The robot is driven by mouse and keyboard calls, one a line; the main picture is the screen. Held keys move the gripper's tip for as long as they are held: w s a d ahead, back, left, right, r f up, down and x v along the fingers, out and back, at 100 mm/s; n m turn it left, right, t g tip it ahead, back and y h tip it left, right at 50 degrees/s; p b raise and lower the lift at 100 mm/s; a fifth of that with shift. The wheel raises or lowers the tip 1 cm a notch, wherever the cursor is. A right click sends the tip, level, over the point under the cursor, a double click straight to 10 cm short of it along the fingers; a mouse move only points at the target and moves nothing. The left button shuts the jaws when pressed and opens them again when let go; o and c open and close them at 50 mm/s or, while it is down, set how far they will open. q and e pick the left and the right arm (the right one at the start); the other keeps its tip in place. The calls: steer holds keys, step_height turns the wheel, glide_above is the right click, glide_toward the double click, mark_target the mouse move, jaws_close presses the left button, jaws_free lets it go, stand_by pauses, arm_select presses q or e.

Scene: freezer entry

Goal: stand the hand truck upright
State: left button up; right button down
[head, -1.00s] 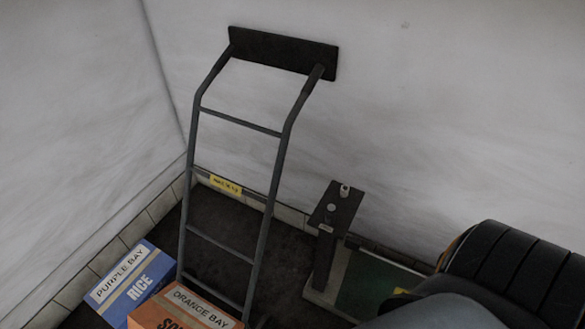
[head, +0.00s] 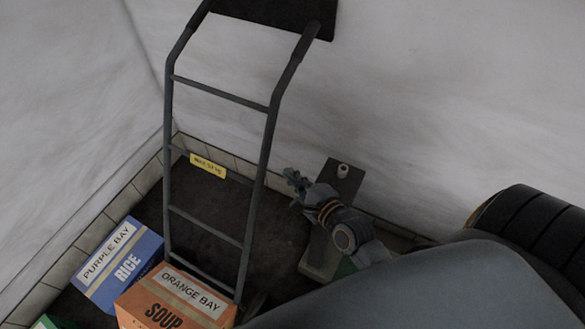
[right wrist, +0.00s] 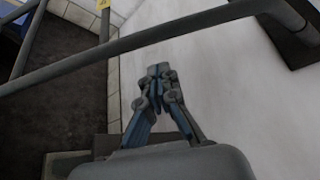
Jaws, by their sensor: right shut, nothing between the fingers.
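The grey hand truck (head: 262,160) has two long side rails and several crossbars. It leans back, its bent upper handles meeting a dark plate (head: 285,12) at the wall. In the right wrist view, the closed fingertips (right wrist: 160,72) point up below a hand truck rail (right wrist: 150,42) crossing the picture. My left gripper is out of view.
The orange soup box (head: 175,298) stands in front of the hand truck's foot, with the blue rice box (head: 118,265) to its left. A green box (head: 48,322) shows at the bottom edge. A grey post (head: 343,177) stands behind my right gripper. White walls close the corner.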

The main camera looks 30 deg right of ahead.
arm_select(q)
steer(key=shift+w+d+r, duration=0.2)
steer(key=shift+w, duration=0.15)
arm_select(e)
steer(key=x, duration=0.8)
steer(key=shift+w, duration=0.1)
